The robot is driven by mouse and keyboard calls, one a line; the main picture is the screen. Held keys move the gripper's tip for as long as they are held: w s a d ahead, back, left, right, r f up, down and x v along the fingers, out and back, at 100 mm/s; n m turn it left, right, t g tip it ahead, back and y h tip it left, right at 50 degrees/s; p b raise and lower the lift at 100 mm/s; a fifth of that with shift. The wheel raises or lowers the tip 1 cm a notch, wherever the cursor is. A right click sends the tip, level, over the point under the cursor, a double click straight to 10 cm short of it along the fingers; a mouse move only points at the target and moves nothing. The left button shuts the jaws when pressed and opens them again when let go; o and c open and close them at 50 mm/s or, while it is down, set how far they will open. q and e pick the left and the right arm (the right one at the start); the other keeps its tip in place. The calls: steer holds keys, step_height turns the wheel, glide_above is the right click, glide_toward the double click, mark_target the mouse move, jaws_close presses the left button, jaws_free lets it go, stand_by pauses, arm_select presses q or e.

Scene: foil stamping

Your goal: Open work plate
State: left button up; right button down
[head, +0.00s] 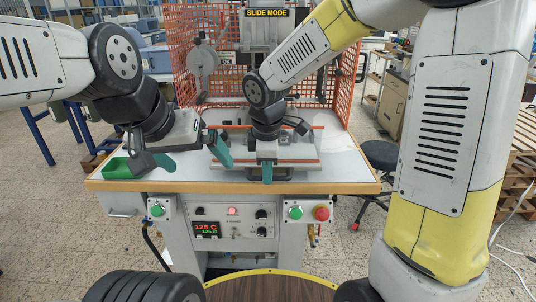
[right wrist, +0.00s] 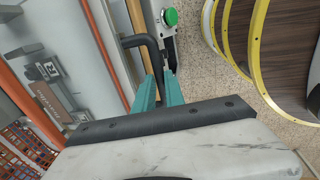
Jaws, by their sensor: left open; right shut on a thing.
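The grey work plate (head: 302,152) with orange strips lies on the press table below the press head. In the right wrist view an orange strip (right wrist: 84,50) runs along one side. A black bent handle (right wrist: 150,48) sticks out at the table's front. My right gripper (right wrist: 162,76) has its teal fingers closed around this handle. In the head view the right gripper (head: 267,178) is at the front middle of the plate, and the handle is mostly hidden there. My left gripper (head: 198,165) has its teal fingers spread wide, empty, over the table's left part.
A green tray (head: 118,168) sits at the table's left front corner. An orange mesh guard (head: 185,55) surrounds the press (head: 265,30). Below the table edge are a control panel (head: 235,222), green buttons and a red button (head: 321,213). The table's right side (head: 345,170) is clear.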

steer(key=shift+s, duration=1.05)
steer(key=c, duration=1.4)
jaws_free()
steer(key=shift+r, duration=0.1)
step_height(320, 180, up, 8)
steer(key=s, duration=0.1)
steer(key=shift+s+f, duration=0.2)
steer(key=shift+f, duration=0.05)
